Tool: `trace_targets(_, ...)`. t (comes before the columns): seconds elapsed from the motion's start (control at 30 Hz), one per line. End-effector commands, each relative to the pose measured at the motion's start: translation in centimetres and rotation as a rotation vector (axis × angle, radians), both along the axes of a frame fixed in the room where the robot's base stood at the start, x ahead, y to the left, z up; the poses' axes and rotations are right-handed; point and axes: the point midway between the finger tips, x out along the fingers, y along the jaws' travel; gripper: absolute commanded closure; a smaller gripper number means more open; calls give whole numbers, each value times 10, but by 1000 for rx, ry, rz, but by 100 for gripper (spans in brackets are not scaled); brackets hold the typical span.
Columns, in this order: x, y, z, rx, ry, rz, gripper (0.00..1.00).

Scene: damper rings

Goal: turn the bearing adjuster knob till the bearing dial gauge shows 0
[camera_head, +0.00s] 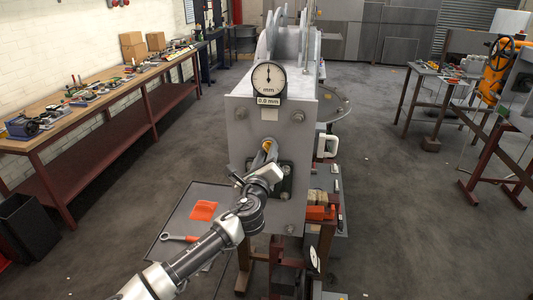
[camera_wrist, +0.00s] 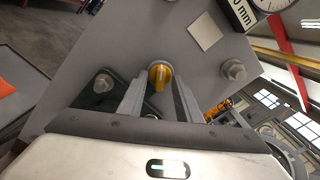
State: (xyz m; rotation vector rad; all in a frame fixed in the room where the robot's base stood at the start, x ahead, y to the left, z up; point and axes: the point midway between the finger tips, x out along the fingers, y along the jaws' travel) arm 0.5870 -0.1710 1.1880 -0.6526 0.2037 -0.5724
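The bearing adjuster knob (camera_wrist: 160,77) is yellow with a raised ridge, on the grey plate. In the head view the knob (camera_head: 267,146) shows just past my gripper. My gripper (camera_head: 265,155) is in front of the plate; in the wrist view its two fingers (camera_wrist: 161,90) stand on either side of the knob. They look open, with no clear contact on the ridge. The bearing dial gauge (camera_head: 268,78) is white and round, above the knob. Its needle points straight up and the readout (camera_head: 268,100) below shows 0.0 mm. In the wrist view the gauge (camera_wrist: 272,4) is cut off.
Bolts (camera_head: 298,115) stick out of the plate around the knob. A low table (camera_head: 190,215) with an orange cloth (camera_head: 203,210) and a wrench (camera_head: 180,238) is at the left. A long workbench (camera_head: 120,85) lines the wall.

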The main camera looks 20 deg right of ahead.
Motion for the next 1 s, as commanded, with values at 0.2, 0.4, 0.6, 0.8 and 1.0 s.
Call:
trace_targets(0.2,0,0,1,2,-3,1,69)
trace_targets(0.4,-3,3,1,2,-4,2,69)
trace_targets(0.6,-10,8,2,2,-5,2,69)
trace_targets(0.8,-15,12,2,2,-5,2,69)
trace_targets(1.0,-16,12,2,2,-5,2,69)
